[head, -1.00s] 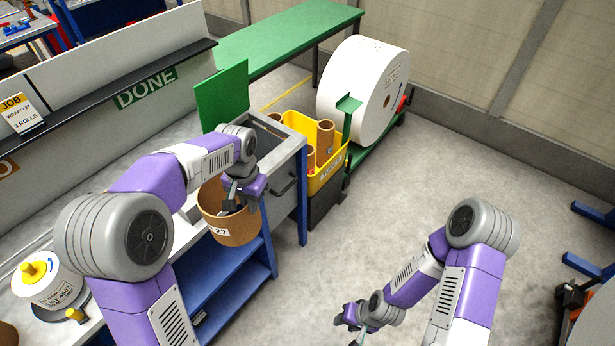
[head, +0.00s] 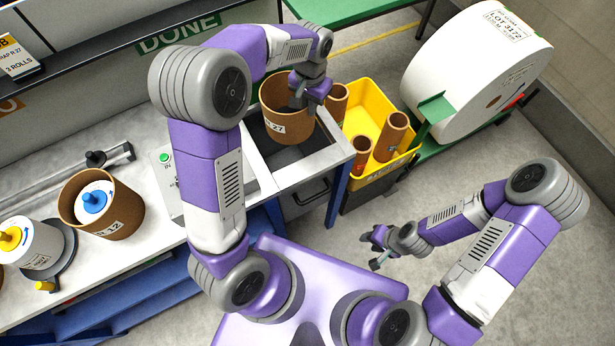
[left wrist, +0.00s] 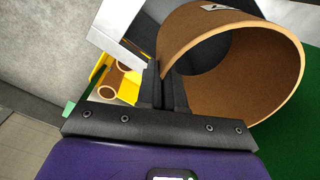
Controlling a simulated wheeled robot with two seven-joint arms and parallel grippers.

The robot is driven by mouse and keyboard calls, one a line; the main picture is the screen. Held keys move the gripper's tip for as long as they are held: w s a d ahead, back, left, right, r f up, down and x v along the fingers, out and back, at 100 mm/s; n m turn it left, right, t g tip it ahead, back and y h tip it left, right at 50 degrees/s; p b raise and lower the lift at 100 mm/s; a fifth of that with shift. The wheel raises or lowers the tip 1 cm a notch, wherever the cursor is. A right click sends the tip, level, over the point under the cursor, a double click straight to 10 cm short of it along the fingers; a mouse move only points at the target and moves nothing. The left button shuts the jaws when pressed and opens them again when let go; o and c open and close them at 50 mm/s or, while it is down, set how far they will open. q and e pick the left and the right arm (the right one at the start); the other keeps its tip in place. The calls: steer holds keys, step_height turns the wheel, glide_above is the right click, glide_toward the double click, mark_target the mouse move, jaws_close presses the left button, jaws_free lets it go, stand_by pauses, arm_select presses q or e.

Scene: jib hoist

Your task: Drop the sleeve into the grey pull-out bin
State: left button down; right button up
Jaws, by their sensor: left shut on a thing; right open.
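The sleeve, a wide brown cardboard tube labelled 27 (head: 283,120), hangs from my left gripper (head: 301,97). The gripper is shut on its wall. In the left wrist view the sleeve (left wrist: 285,75) is hollow and the fingers (left wrist: 163,88) pinch its rim. The sleeve is over the opening of the grey bin (head: 303,172) at the end of the bench; it hides part of that opening, and I cannot tell how far it reaches in. My right gripper (head: 378,250) is open and empty over the floor, right of the bin.
A yellow bin (head: 366,105) with several narrow brown tubes stands right of the grey bin. A large white roll (head: 475,72) rests on a green stand behind. Another brown sleeve (head: 118,207) around a blue-knobbed roll stands on the bench. Floor at right is clear.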

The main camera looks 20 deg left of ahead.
arm_select(q)
steer(key=w+a+f+n+b, duration=0.2)
steer(key=a+f+n, duration=0.1)
steer(key=f, duration=0.9)
steer(key=shift+a+f+b, duration=0.2)
steer(key=shift+a+b, duration=0.1)
steer(key=shift+a, duration=0.3)
steer(key=shift+s, duration=0.1)
steer(key=c, duration=1.2)
jaws_free()
steer(key=shift+r, duration=0.1)
step_height(320, 180, up, 8)
steer(key=shift+f+p, duration=0.25)
steer(key=shift+p, duration=0.3)
